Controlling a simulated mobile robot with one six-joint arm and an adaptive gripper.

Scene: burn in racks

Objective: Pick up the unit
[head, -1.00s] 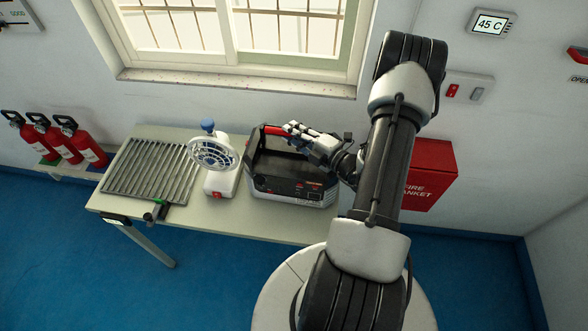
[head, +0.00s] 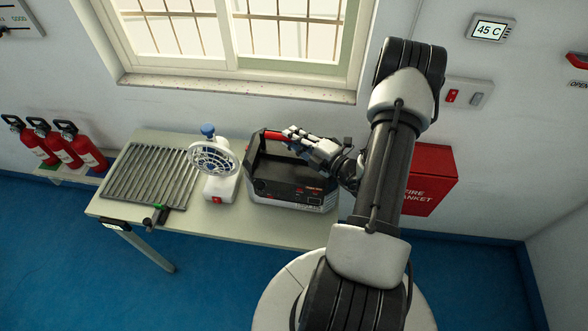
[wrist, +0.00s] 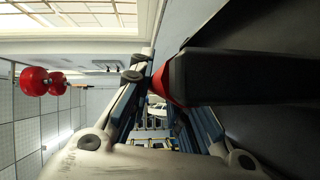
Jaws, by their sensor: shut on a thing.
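The unit (head: 290,190) is a dark box with a light grey lower body and a raised carrying handle (head: 273,135) with a red grip. It is near the right end of the table, and I cannot tell whether its base touches the top. My gripper (head: 294,136) reaches in from the right and is shut on the handle. In the wrist view the fingers (wrist: 148,72) close around the red part of the handle (wrist: 165,85), and the dark handle bar (wrist: 240,78) runs off to the right. My arm covers the area just right of the unit.
The window sill (head: 235,89) is behind. A red fire blanket box (head: 432,180) hangs on the wall at right.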

